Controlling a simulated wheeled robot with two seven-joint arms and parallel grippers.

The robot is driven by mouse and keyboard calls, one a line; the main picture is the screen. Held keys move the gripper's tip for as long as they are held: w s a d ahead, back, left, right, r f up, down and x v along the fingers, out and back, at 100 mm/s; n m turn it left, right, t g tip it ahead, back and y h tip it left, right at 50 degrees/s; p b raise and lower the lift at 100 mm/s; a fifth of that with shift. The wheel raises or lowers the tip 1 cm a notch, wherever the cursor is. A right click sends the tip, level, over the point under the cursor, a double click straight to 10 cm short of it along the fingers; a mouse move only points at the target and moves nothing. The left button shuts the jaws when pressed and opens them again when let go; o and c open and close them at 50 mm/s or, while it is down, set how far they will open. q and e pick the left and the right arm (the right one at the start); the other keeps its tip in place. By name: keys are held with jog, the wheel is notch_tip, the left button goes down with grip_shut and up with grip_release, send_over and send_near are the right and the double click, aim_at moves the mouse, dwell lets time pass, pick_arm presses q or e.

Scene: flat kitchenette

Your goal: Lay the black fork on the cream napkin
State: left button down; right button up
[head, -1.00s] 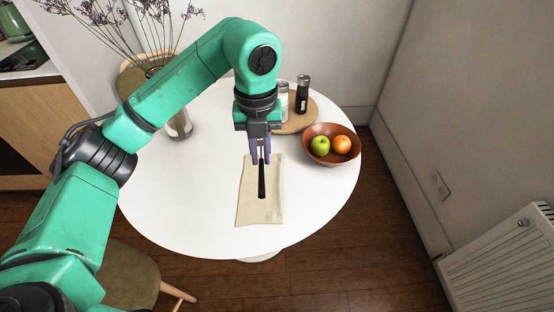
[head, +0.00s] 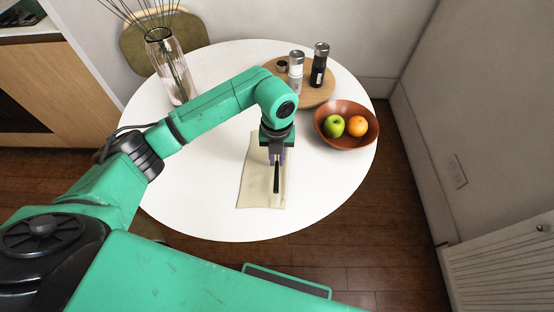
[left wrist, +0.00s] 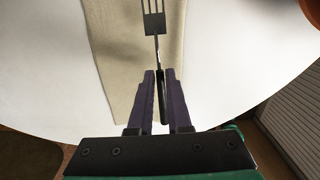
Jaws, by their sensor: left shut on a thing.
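The black fork (head: 276,180) is held in my left gripper (head: 276,158), which points down over the table. In the left wrist view, the fork's tines (left wrist: 154,22) point away from the gripper, and the purple fingers (left wrist: 160,78) close around its handle. The cream napkin (head: 254,186) lies flat on the white table under the fork; it also shows in the left wrist view (left wrist: 112,45). The fork is over the napkin's right part; I cannot tell whether it touches the cloth. My right gripper is not in view.
A brown bowl (head: 369,136) with a green apple and an orange stands right of the napkin. Behind is a round wooden board (head: 318,98) with a white shaker and a black one. A glass vase (head: 172,75) stands back left. The white table (head: 200,190) is clear left of the napkin.

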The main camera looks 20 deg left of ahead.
aim_at(276, 163)
pick_arm(q)
notch_tip(276, 163, down, 2)
jog(key=shift+f, duration=0.1)
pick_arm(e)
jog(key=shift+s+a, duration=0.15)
pick_arm(q)
jog(key=shift+s+f+b, duration=0.1)
jog(key=shift+f+b, duration=0.45)
jog(key=c, duration=0.9)
grip_release()
jog(key=shift+s, duration=0.1)
jog(key=shift+o, duration=0.2)
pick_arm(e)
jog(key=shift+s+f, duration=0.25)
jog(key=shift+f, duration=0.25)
pick_arm(q)
jog(key=shift+r+p, duration=0.55)
jog(key=shift+r, duration=0.3)
notch_tip(276, 163, up, 12)
jog(key=b, duration=0.1)
jog(key=shift+w+f+b, duration=0.2)
jog(key=shift+b, duration=0.2)
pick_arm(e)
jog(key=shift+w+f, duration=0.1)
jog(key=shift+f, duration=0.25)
